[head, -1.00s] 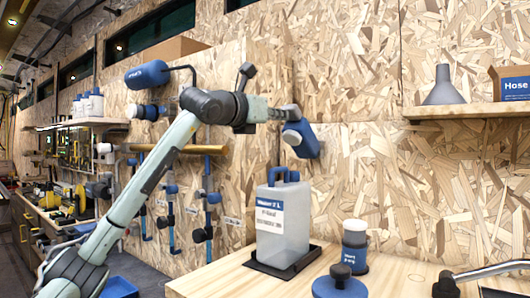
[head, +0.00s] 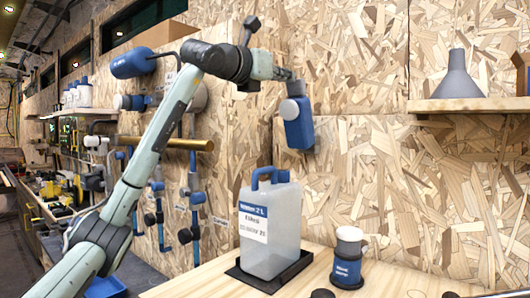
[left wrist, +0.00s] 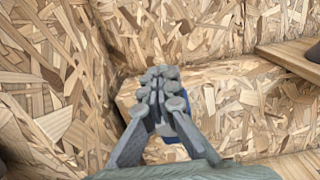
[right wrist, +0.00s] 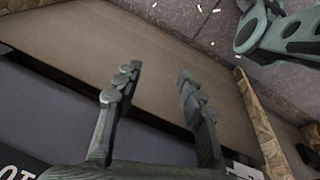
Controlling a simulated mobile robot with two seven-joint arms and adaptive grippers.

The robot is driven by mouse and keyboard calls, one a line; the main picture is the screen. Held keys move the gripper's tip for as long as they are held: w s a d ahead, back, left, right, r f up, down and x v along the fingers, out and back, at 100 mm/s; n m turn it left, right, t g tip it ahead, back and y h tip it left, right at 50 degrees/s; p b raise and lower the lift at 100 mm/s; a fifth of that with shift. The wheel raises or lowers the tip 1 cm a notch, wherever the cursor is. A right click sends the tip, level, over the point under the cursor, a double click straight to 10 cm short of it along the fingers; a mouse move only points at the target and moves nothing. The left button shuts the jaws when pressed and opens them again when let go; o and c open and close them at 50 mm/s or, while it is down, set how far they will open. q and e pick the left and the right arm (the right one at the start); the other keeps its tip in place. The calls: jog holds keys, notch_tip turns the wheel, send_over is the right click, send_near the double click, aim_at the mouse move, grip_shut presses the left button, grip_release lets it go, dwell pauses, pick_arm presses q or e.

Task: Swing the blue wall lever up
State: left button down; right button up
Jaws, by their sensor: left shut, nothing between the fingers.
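A blue block-shaped part (head: 299,128) with a round pale knob (head: 289,109) is at the wall in the head view. It looks like the blue lever, but I cannot tell its pivot. My left gripper (head: 295,87) is close above it; whether they touch is unclear. In the left wrist view my left gripper (left wrist: 161,86) is shut and empty, its fingertips together before the chipboard wall. A bit of blue (left wrist: 172,136) shows behind its fingers. My right gripper (right wrist: 158,76) is open and empty in the right wrist view.
A translucent jug (head: 268,230) with a blue handle and a blue-labelled jar (head: 347,258) stand on the wooden bench below. A funnel (head: 457,78) stands on a shelf (head: 470,105) at right. Pipes and blue valves (head: 190,195) line the wall at left.

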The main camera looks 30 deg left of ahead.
pick_arm(q)
jog(key=shift+w+r, duration=0.2)
jog(key=shift+r, duration=0.1)
dwell(0.4)
